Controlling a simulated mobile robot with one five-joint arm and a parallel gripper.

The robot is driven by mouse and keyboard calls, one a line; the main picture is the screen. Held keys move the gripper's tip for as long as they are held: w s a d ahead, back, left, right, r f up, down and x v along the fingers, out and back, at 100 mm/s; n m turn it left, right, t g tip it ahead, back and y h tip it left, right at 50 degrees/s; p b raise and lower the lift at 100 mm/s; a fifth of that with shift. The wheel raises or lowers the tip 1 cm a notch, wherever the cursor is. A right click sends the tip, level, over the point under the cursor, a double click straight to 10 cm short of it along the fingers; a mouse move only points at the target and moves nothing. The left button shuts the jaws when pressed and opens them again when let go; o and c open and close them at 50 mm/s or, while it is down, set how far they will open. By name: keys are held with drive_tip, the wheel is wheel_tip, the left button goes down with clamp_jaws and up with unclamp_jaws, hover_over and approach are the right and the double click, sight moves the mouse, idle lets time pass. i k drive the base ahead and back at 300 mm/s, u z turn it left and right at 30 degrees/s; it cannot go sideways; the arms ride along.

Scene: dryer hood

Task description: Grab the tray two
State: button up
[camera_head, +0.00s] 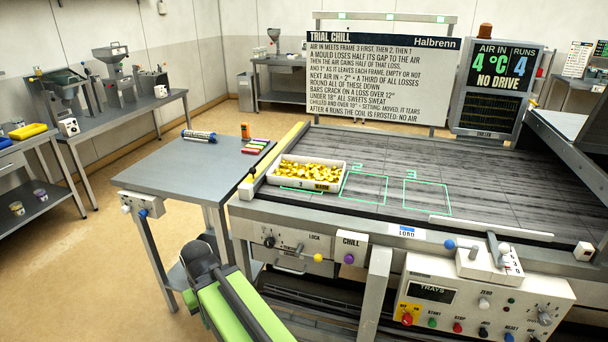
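The tray labelled 2 WARM (293,182) is a shallow white tray full of gold-yellow pieces. It sits level at the left end of the dark slatted conveyor bed (475,165), over a green outlined frame. Its front wall with the label faces me, and nothing touches it from above. My green and dark arm is at the bottom centre, below and in front of the tray and clear of it. My gripper's fingers do not show.
A yellow-edged bar (276,156) runs along the bed's left end, beside the tray. A grey side table (183,166) stands left of it. Two empty green frames are right of the tray. A white lever block (490,263) and control box (480,306) stand at the front right.

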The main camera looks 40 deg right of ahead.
sight(291, 171)
drive_tip(key=i, duration=1.6)
drive_tip(key=z, duration=0.05)
